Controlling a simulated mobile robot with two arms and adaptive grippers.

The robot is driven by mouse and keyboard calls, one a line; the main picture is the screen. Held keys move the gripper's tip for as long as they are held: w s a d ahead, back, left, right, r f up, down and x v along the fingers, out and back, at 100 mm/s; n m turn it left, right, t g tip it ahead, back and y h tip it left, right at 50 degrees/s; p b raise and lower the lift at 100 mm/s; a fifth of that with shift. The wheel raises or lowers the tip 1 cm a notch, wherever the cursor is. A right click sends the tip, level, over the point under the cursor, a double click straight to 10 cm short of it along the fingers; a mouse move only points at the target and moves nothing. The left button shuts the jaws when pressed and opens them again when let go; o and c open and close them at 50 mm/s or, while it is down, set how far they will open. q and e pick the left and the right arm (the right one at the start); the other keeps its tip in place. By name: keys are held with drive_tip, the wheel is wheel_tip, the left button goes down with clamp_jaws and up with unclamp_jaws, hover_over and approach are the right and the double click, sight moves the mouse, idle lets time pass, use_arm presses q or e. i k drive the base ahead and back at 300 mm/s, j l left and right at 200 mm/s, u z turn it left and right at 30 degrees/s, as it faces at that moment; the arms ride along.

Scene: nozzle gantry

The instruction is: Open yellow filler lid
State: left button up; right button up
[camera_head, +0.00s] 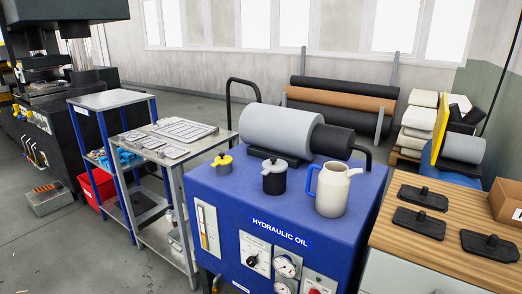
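The yellow filler lid (222,159) sits on a short dark filler neck (222,168) at the back left of the top of the blue hydraulic oil unit (290,203). The lid looks closed, with a small dark knob on top. No gripper or arm of mine shows in the head view.
Also on the unit stand a dark cap with a white top (274,175), a cream jug (332,190) with a blue handle, and a grey motor (278,130). A metal cart (205,146) stands left; a wooden bench (430,232) with dark parts stands right.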

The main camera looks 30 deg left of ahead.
sight(223, 159)
drive_tip(key=u, duration=1.2)
